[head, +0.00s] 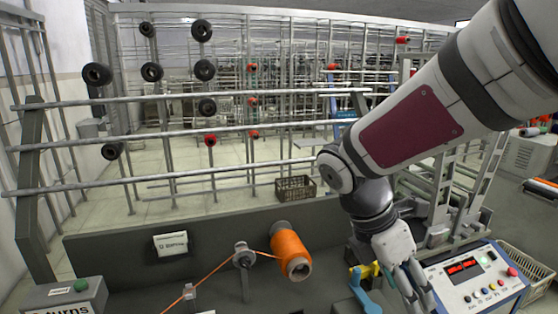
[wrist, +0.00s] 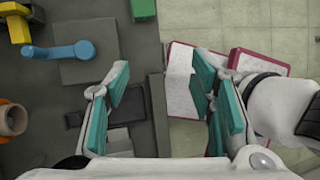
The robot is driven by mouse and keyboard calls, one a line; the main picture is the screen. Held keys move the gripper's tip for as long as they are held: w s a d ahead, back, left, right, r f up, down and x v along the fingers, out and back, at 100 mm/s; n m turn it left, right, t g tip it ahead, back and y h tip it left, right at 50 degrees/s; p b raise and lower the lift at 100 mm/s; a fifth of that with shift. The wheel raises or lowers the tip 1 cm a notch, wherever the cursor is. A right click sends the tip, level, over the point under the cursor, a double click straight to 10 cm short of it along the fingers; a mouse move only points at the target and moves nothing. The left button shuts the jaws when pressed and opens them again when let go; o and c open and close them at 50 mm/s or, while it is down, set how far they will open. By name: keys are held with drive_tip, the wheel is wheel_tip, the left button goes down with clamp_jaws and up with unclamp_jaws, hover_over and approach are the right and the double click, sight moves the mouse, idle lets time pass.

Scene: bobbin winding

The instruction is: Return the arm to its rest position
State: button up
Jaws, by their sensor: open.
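My gripper (wrist: 158,92) is open and empty in the wrist view, its teal finger pads wide apart. It hangs over the edge of the dark bench (wrist: 135,50), with a pink-edged book or folder (wrist: 180,60) below and beyond it. In the head view my gripper (head: 418,290) points down at the lower right, just left of the control panel (head: 468,280). My arm reaches in from the upper right, bent at the elbow. The fingertips are partly cut off by the bottom of the head view.
An orange bobbin (head: 291,252) sits on the bench with its thread running left through a guide (head: 243,256). A blue handle (head: 366,292) stands close left of my gripper. Metal rails (head: 200,139) with black spools rise behind. A crate (head: 295,188) stands on the floor.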

drive_tip(key=s+r+m+t+y, duration=0.2)
drive_tip(key=s+m, duration=0.4)
drive_tip(key=m, duration=0.4)
drive_tip(key=s+r+m+t+y, duration=0.3)
drive_tip(key=s+m, duration=0.4)
drive_tip(key=m, duration=0.3)
drive_tip(key=shift+a+r+m, duration=0.4)
drive_tip(key=shift+a+r, duration=0.05)
